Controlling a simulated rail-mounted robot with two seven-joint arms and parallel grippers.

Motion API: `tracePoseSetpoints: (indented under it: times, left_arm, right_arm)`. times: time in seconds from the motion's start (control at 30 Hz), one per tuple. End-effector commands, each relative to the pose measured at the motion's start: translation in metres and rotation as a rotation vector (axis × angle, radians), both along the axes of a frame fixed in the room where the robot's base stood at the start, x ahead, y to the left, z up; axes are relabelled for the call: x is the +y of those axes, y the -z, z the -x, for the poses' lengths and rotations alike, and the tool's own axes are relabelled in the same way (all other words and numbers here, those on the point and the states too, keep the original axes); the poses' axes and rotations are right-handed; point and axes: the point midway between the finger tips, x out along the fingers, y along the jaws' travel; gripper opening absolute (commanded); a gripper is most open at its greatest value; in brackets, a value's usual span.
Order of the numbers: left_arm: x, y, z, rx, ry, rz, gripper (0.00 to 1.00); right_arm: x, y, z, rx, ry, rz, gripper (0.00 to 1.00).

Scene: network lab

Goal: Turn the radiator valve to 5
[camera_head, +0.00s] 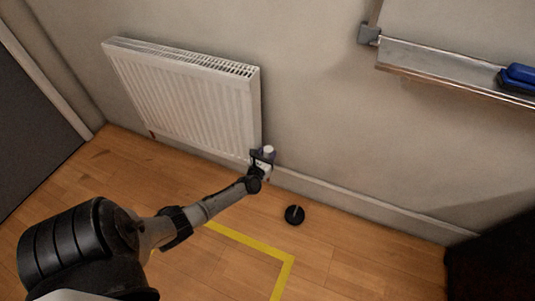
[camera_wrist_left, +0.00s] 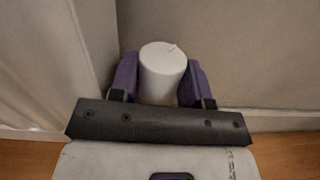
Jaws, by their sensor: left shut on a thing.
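The white radiator (camera_head: 185,98) is mounted on the wall, and its white valve knob (camera_head: 268,150) is at its lower right end. My left gripper (camera_head: 264,156) reaches the knob from the front. In the left wrist view the knob (camera_wrist_left: 162,70) is a white cylinder with a small raised mark on its top, pointing to the upper right. The purple fingers of my left gripper (camera_wrist_left: 163,82) are shut on the knob from both sides. I cannot read any numbers on it. My right gripper is not in view.
A black doorstop-like object (camera_head: 294,214) stands on the wooden floor to the right of the knob. Yellow tape (camera_head: 250,244) marks the floor. A whiteboard tray with a blue eraser (camera_head: 519,75) is at the upper right. A dark object (camera_head: 495,262) fills the lower right corner.

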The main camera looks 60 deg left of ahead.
Motion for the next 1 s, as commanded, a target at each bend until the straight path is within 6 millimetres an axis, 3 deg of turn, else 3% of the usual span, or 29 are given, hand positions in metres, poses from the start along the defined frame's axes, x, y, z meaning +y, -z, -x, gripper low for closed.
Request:
tracePoseSetpoints:
  times: [0.17, 0.2, 0.3, 0.67, 1.0]
  left_arm:
    - [0.000, 0.000, 0.000, 0.001, -0.001, -0.002, 0.20]
    - [0.000, 0.000, 0.000, 0.001, -0.001, -0.002, 0.45]
    - [0.000, 0.000, 0.000, 0.001, -0.001, -0.002, 0.54]
    - [-0.005, -0.001, 0.007, 0.002, -0.001, 0.000, 0.54]
    - [-0.040, -0.003, 0.060, 0.004, -0.001, 0.000, 0.54]
  right_arm:
    - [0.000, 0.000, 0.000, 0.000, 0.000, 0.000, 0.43]
    - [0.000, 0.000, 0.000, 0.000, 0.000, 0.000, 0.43]
    - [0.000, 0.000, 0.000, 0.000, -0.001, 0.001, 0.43]
    - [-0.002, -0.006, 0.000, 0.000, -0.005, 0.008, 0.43]
    - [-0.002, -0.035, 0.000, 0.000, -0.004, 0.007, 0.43]
